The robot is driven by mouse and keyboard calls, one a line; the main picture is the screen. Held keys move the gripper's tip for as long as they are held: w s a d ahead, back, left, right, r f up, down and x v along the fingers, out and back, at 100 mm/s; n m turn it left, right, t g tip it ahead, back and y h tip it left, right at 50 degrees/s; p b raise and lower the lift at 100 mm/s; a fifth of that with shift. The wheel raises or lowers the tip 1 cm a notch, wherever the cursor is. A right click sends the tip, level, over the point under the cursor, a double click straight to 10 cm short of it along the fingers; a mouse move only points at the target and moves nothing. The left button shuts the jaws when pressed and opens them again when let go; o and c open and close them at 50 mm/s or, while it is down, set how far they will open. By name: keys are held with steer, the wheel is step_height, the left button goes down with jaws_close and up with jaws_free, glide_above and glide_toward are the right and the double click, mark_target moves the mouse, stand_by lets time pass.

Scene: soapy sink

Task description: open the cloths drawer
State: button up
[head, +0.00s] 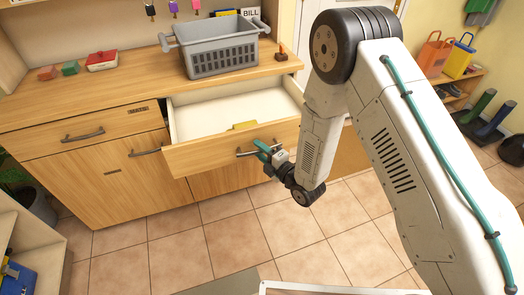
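A wooden drawer (215,155) on the right of the counter's front stands pulled well out. Its pale inside shows, with a small yellow item (244,125) lying near the front panel. I cannot tell whether that item is a cloth. A dark bar handle (243,154) is on its front. My gripper (263,149), with teal fingers, is at the right part of this handle. The fingers are too small in view to tell whether they are closed around the bar. Another drawer (90,136) to the left is shut, with a small label too small to read.
A grey basket (222,50) stands on the wooden counter (130,80) above the open drawer. A red box (102,61) and small blocks lie to its left. A low shelf with bags and boots (485,112) is at right. Tiled floor (230,240) in front is mostly clear.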

steer(key=v, duration=0.7)
steer(key=shift+s+d, duration=0.25)
steer(key=shift+d, duration=0.05)
